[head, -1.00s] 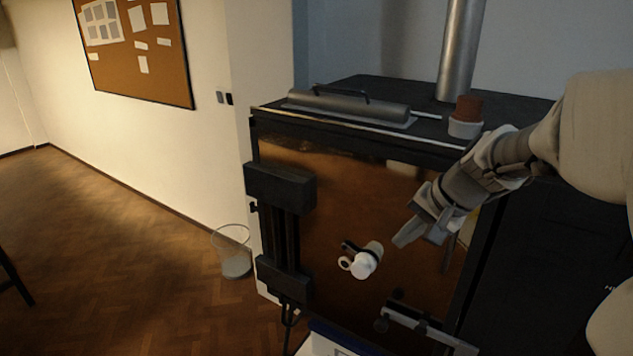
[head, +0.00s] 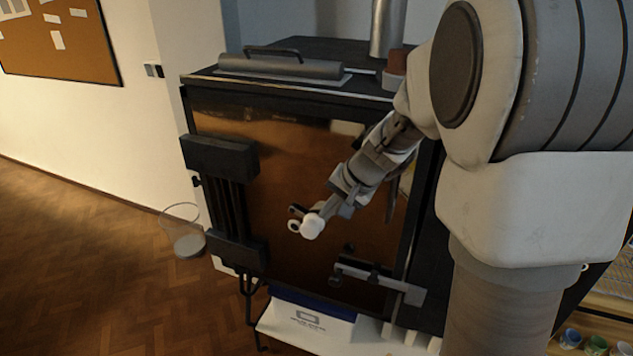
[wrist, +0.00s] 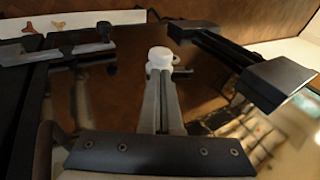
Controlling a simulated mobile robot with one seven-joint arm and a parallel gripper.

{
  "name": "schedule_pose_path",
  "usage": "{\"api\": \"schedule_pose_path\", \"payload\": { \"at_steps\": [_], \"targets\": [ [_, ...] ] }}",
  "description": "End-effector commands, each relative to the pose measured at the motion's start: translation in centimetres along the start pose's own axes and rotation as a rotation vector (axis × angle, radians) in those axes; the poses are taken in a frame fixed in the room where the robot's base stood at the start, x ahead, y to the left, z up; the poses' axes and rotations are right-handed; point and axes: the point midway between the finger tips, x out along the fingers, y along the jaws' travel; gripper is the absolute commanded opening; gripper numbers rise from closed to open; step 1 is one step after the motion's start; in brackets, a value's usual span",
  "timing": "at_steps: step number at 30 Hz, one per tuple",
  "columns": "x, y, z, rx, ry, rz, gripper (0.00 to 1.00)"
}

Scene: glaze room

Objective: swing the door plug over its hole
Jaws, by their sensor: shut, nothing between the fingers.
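The door plug (head: 312,227) is a small white knob low on the glossy brown kiln door (head: 285,165), with a pale ring at its left and a short dark piece beside it. My gripper (head: 327,206) is shut and empty, its tips at the plug's upper right in the head view. In the wrist view my shut fingers (wrist: 160,92) point at the white plug (wrist: 160,57), which shows just past their tips. I cannot tell whether they touch it. I cannot make out the hole; the fingers and plug may hide it.
A black hinge block (head: 220,156) stands at the door's left edge. A latch bar (head: 378,279) sticks out at the lower right. A brown-topped cup (head: 396,68) stands on the kiln top.

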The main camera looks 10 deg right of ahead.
Motion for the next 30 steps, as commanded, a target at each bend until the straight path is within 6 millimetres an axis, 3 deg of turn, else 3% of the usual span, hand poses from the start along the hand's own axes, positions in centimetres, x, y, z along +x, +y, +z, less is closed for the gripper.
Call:
{"api": "schedule_pose_path", "payload": {
  "at_steps": [3, 10, 30],
  "targets": [
    [2.5, 0.1, 0.1, 0.001, -0.003, 0.002, 0.00],
    [5.2, 0.0, 0.0, -0.001, -0.001, 0.000, 0.00],
    [6.1, 0.1, 0.0, 0.001, 0.002, -0.008, 0.00]
  ]
}}
